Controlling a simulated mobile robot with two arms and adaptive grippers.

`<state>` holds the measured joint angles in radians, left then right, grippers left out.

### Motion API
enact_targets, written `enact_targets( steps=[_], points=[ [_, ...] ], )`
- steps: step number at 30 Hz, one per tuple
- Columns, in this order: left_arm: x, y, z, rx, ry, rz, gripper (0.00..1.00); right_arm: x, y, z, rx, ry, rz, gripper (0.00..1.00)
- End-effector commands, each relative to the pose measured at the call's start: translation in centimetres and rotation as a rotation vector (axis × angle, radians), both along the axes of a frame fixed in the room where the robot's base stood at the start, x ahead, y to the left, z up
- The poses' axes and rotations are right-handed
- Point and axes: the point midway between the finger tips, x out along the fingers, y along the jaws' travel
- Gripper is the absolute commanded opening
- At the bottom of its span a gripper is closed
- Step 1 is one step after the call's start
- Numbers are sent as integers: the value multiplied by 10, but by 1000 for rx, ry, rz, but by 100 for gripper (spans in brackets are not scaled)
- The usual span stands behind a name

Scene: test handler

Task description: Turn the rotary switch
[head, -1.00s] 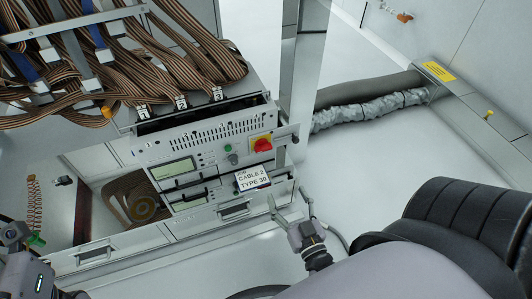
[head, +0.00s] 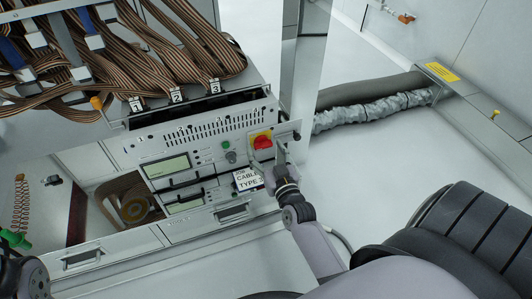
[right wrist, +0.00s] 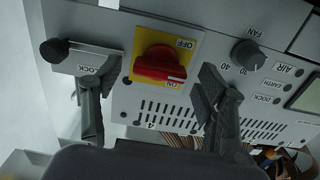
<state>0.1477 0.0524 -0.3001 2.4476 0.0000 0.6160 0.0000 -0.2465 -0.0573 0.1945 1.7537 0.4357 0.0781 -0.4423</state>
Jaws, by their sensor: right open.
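The rotary switch (head: 263,142) is a red knob on a yellow plate at the upper right of the machine's front panel. In the right wrist view the red knob (right wrist: 158,63) lies between OFF and ON labels, with a pale mark at its right end close to ON. My right gripper (head: 270,159) is open and empty in front of the panel. In the right wrist view its fingers (right wrist: 150,88) stand on either side of the knob, apart from it. Of my left arm only a dark part shows at the lower left; its fingers are not seen.
The fan knob (right wrist: 247,54) is beside the switch. A black LOCK knob (right wrist: 54,50) is on its other side. Bundled brown cables (head: 160,50) lie above.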

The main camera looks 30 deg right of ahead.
Motion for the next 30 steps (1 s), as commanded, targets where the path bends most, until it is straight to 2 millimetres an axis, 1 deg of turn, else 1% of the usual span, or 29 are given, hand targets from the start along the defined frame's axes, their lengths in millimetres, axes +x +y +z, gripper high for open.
enact_targets(
  steps=[9, 30],
  points=[
    [-1, 0, 1, 0, -3, 0, 52, 2, -1, 0, 0, 1, 0, 67],
    [-1, 0, 1, 0, -3, 0, 52, 2, 0, 0, 1, 1, 0, 20]
  ],
)
